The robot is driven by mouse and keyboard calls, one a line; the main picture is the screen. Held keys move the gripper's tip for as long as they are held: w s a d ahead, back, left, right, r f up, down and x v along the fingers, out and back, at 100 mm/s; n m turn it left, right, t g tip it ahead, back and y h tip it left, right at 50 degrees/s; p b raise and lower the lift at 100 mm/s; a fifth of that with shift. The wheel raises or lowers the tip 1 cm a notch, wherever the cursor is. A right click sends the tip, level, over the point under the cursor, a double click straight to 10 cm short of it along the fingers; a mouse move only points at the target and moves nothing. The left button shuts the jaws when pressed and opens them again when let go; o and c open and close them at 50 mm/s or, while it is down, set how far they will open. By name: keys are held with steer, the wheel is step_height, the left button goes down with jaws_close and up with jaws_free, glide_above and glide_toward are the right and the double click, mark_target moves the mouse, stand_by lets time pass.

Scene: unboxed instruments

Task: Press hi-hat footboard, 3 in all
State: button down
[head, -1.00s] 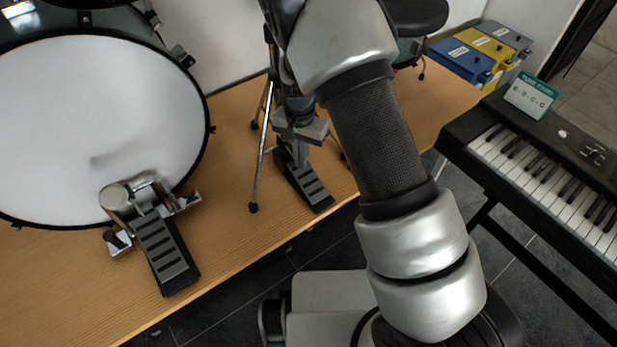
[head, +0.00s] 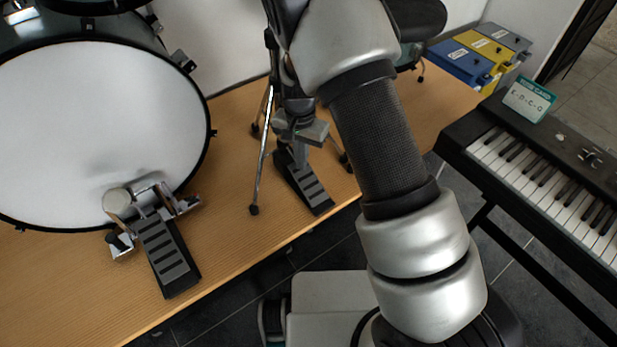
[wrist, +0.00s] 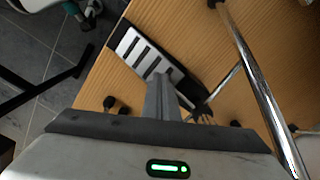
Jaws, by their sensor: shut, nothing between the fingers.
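The hi-hat footboard (head: 309,189) is a dark plate with grey ribs on the wooden platform, between the stand's chrome legs. In the wrist view the footboard (wrist: 140,55) shows beyond my fingers. My gripper (head: 301,160) is shut and empty, pointing down over the footboard's rear part. In the wrist view my gripper (wrist: 162,85) overlaps the footboard's edge near the stand. I cannot tell whether the fingertips touch it. My arm hides most of the hi-hat stand above.
The bass drum (head: 90,130) with its own pedal (head: 168,255) stands to the left. A chrome stand leg (wrist: 250,70) runs close beside my gripper. A keyboard (head: 550,170) stands at right, with blue, yellow and grey boxes (head: 485,55) behind. The platform's front edge is near the footboard.

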stand_by(0.3)
steer(key=shift+f+b, duration=1.25)
steer(key=shift+f, duration=0.55)
steer(key=shift+s+d+r+p, duration=0.1)
steer(key=shift+r+p, duration=1.25)
steer(key=shift+r, duration=0.5)
